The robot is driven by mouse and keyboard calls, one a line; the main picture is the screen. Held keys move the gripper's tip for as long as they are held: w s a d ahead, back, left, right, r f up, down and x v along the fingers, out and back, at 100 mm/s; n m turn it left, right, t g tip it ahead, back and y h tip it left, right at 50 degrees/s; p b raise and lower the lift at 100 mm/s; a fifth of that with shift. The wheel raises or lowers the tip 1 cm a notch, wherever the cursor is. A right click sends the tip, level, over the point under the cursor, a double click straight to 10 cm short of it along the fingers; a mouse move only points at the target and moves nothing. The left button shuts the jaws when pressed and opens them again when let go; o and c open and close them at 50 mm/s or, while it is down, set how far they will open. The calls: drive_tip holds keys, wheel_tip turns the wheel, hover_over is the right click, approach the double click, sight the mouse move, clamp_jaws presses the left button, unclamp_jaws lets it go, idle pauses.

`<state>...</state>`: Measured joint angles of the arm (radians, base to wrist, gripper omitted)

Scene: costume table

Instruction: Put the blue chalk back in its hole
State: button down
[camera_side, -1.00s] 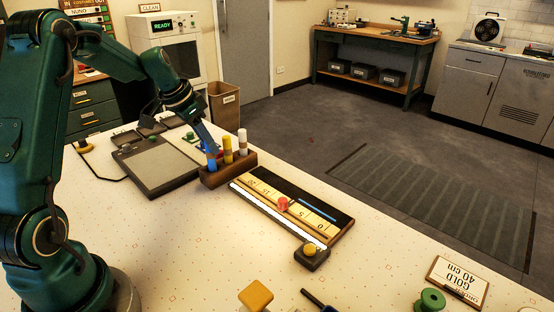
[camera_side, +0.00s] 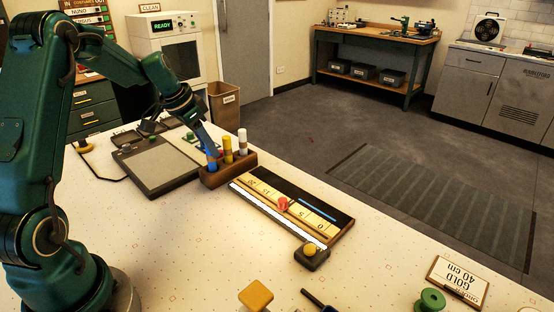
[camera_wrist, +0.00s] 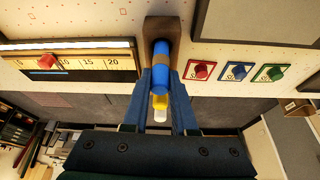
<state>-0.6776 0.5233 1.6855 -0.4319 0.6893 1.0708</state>
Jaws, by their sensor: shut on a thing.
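The blue chalk (camera_side: 212,163) is at the left end of the dark wooden holder (camera_side: 229,177) in the side view, close to upright. My gripper (camera_side: 210,151) is shut on it from above. In the wrist view the blue chalk (camera_wrist: 161,79) is between my two fingers, and its far end meets the dark hole of the holder (camera_wrist: 161,24). How deep it sits in the hole is hard to tell. A yellow chalk (camera_side: 228,150) and a white chalk (camera_side: 242,142) stand upright in the same holder, to the right of the blue one.
A measuring board (camera_side: 297,205) with a red slider (camera_side: 283,204) lies right of the holder. A grey pad (camera_side: 155,166) lies to the left. Small coloured knobs (camera_wrist: 237,72) are beside the holder in the wrist view.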

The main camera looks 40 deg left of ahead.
drive_tip(key=shift+f, duration=0.1)
drive_tip(key=c, duration=0.6)
unclamp_jaws()
drive_tip(key=shift+r, duration=3.55)
drive_tip(key=shift+d, duration=0.1)
